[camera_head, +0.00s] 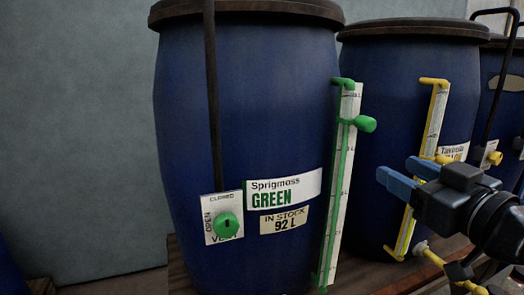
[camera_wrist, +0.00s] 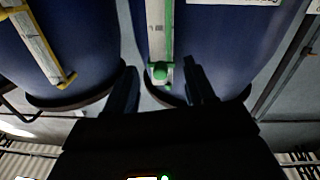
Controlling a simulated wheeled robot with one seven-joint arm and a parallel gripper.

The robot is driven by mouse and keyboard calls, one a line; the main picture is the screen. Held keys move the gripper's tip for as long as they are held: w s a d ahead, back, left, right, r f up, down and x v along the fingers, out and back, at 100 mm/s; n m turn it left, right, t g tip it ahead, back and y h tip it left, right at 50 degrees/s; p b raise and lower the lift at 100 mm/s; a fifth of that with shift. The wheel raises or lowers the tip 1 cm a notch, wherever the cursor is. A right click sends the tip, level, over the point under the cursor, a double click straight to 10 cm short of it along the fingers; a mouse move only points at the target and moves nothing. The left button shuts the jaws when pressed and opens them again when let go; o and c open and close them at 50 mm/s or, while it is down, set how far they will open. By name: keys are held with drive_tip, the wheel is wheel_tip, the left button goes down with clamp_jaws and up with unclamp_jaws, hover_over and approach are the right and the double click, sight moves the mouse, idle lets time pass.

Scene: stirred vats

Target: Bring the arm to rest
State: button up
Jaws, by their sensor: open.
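My gripper (camera_head: 408,175) is at the right of the head view, in front of the vat with the yellow gauge. Its two blue fingers point left and stand apart, with nothing seen between them. In the wrist view my gripper (camera_wrist: 162,86) shows two dark fingers spread apart. The green gauge's lower-end fitting in that picture (camera_wrist: 160,72) appears between them, but I cannot tell how far beyond them it lies.
A blue vat labelled Sprigmoss GREEN (camera_head: 262,120) stands at the centre, with a green vent knob (camera_head: 227,225) and a green gauge (camera_head: 340,190). A second blue vat (camera_head: 385,110) has a yellow gauge (camera_head: 436,125). A third vat (camera_head: 505,75) stands far right.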

drive_tip(key=s+a+f+m+g+h, duration=0.15)
drive_tip(key=s+f+m+h, duration=0.4)
drive_tip(key=s+f, duration=1.5)
drive_tip(key=s, duration=0.9)
drive_tip(key=s+a+f+g, duration=0.1)
drive_tip(key=s+f, duration=0.1)
drive_tip(key=s, duration=0.9)
drive_tip(key=shift+n+y, duration=0.45)
drive_tip(key=shift+d+f, duration=0.1)
